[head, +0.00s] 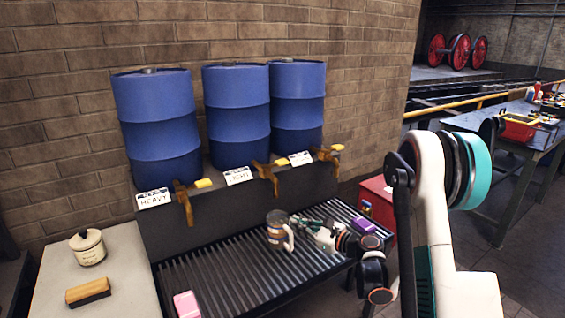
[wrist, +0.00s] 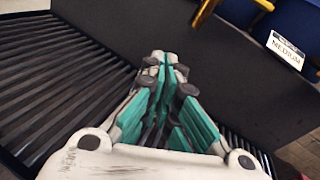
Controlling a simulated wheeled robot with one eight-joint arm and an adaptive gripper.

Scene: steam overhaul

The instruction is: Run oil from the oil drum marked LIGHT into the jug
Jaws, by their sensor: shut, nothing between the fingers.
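Three blue drums stand on a dark ledge. The left card reads HEAVY (head: 154,198). The middle drum's (head: 237,115) card seems to read LIGHT (head: 238,176); its brass tap (head: 266,176) has a yellow handle (head: 281,162). The right drum's (head: 297,105) card is unreadable in the head view; a MEDIUM card (wrist: 286,49) shows in the wrist view. The brown and grey jug (head: 276,232) stands upright on the grating, roughly below the middle tap, handle to the right. My gripper (head: 311,226) is shut and empty, just right of the jug; its fingertips (wrist: 170,62) meet in the wrist view. No oil stream is visible.
The slatted grating (head: 225,270) has a pink block (head: 187,305) at front and a purple block (head: 363,225) at right. A pale bench (head: 120,265) at left holds a lidded pot (head: 88,248) and a brush (head: 88,292). A red cabinet (head: 376,195) stands at right.

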